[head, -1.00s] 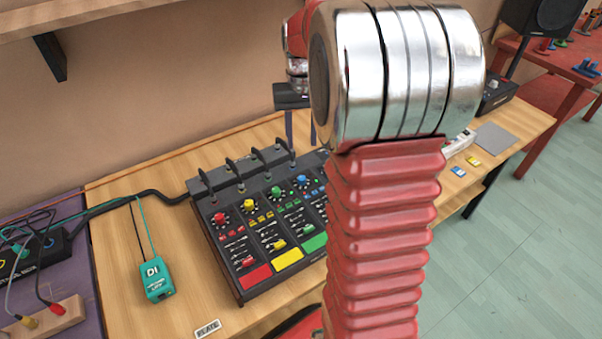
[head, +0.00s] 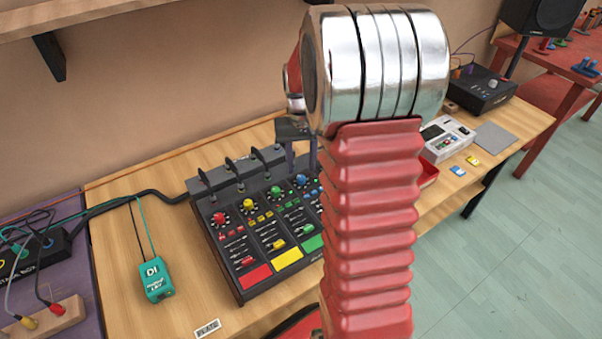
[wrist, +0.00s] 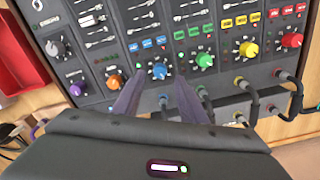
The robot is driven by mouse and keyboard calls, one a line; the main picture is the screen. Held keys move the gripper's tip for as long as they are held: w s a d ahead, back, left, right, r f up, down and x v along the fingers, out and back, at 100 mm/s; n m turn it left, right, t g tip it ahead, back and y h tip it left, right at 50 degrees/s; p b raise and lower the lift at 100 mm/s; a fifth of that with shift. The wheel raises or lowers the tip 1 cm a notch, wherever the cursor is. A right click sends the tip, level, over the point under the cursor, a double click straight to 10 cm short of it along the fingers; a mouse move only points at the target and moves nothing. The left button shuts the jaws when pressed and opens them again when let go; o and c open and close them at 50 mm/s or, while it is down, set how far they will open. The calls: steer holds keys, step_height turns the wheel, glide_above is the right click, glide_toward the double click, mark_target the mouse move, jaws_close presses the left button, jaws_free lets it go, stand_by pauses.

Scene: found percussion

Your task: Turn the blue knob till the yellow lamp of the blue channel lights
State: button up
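The blue knob (wrist: 159,71) is on the mixer's blue channel; it also shows in the head view (head: 301,180), just below my gripper (head: 301,158). In the wrist view my gripper (wrist: 157,82) is open, with one dark finger on each side of the blue knob's near edge. I cannot tell whether either finger touches it. The knob's pointer is too small to read. A small green dot (wrist: 139,66) shows beside the knob. I cannot make out a lit yellow lamp on the blue channel. Blue buttons (wrist: 147,44) sit beyond the knob.
The mixer (head: 232,270) has neighbouring green (wrist: 204,60), yellow (wrist: 249,49) and red (wrist: 291,40) knobs, and a purple knob (wrist: 76,90) on the other side. Cable plugs (wrist: 280,75) rise along its back edge. A teal DI box (head: 155,281) stands left of it.

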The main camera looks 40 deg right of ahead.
mark_target(301, 177)
steer(key=shift+f, duration=2.2)
jaws_close()
